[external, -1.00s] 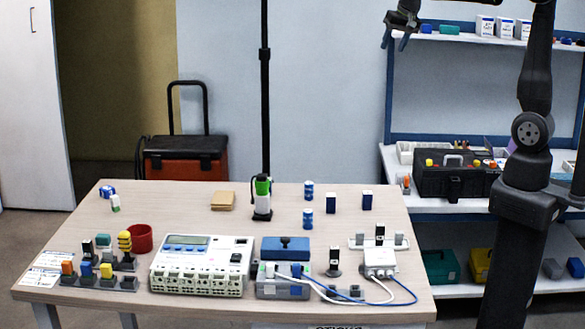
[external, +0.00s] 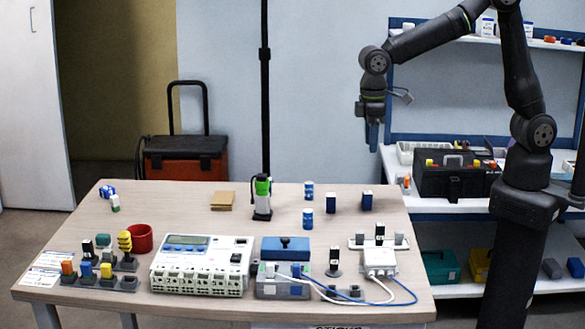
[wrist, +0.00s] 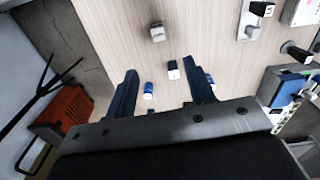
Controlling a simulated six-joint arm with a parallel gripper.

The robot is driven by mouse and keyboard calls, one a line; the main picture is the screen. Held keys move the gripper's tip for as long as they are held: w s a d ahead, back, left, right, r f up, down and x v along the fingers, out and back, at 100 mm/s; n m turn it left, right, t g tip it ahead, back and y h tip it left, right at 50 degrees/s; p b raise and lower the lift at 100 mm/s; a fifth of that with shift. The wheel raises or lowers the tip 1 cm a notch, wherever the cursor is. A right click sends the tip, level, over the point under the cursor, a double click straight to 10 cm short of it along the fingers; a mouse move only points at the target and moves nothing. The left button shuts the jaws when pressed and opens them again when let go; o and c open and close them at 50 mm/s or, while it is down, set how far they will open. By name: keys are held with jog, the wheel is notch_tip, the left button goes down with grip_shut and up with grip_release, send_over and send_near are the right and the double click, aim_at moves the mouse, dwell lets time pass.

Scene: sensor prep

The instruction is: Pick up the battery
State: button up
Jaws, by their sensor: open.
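Several small blue-and-white pieces stand upright at the back right of the table; I cannot tell for certain which is the battery. Two are round, a rear blue cylinder (external: 309,190) and a nearer blue cylinder (external: 307,218). Two are boxy, a left blue block (external: 331,203) and a right blue block (external: 367,201). My gripper (external: 373,146) is open and empty, pointing down well above the table's back right. In the wrist view, a blue cylinder (wrist: 148,90) and a blue block (wrist: 173,70) show between the open fingers (wrist: 160,78), below and apart from them.
A blue box (external: 285,248), a white meter unit (external: 200,265) and a white cabled box (external: 380,263) fill the front. Shelves (external: 450,205) stand at right.

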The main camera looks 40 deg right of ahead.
aim_at(367, 192)
jog(key=f, duration=1.7)
jog(key=shift+w, duration=0.25)
jog(key=shift+c, duration=0.2)
jog(key=c, duration=1)
